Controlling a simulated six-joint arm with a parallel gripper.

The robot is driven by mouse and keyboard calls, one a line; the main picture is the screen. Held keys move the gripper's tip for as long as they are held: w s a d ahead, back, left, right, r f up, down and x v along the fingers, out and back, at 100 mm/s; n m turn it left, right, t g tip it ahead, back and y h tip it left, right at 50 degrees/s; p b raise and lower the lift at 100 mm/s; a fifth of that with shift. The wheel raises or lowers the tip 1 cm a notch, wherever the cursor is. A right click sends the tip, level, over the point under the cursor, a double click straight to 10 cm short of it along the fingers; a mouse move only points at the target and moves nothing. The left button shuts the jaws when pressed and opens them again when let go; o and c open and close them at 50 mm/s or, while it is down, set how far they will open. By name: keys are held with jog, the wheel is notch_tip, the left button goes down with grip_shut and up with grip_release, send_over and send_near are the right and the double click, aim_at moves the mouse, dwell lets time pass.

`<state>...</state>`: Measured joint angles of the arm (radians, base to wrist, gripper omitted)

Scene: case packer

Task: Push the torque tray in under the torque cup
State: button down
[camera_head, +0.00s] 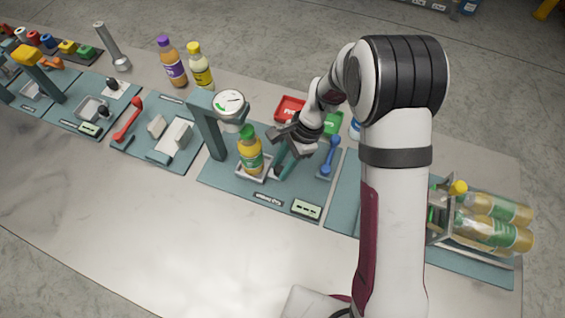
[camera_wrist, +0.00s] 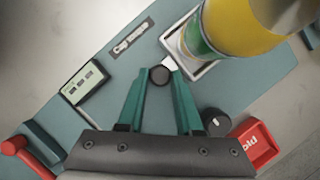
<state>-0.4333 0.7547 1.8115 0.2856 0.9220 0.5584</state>
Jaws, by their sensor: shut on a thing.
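The torque tray (camera_head: 262,180) is a small pale tray on the teal station mat. A juice bottle (camera_head: 251,157) with a green cap stands upright in it. The torque cup (camera_head: 235,127) hangs under a round dial on a teal post, just left of the bottle cap; I cannot tell how well they line up. My gripper (camera_head: 280,170) is at the tray's right side. In the wrist view, its teal fingers (camera_wrist: 160,76) are shut on the tray's dark knob. The tray corner (camera_wrist: 203,70) and the bottle (camera_wrist: 225,28) show beyond; the torque cup is not visible there.
A small display box (camera_head: 306,209) stands at the mat's front edge. A red bin (camera_head: 289,108), a green bin (camera_head: 333,123) and a blue tool (camera_head: 330,156) lie behind and right of my gripper. Bare table is free in front.

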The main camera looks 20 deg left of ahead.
aim_at(263, 169)
jog(key=shift+a+r, duration=0.1)
jog(key=shift+a, duration=1.7)
jog(key=c, duration=0.6)
grip_release()
jog(key=shift+o, duration=0.2)
jog(key=shift+d, duration=0.1)
jog(key=v, duration=1.5)
jog(key=shift+r, duration=0.35)
jog(key=shift+d, duration=0.1)
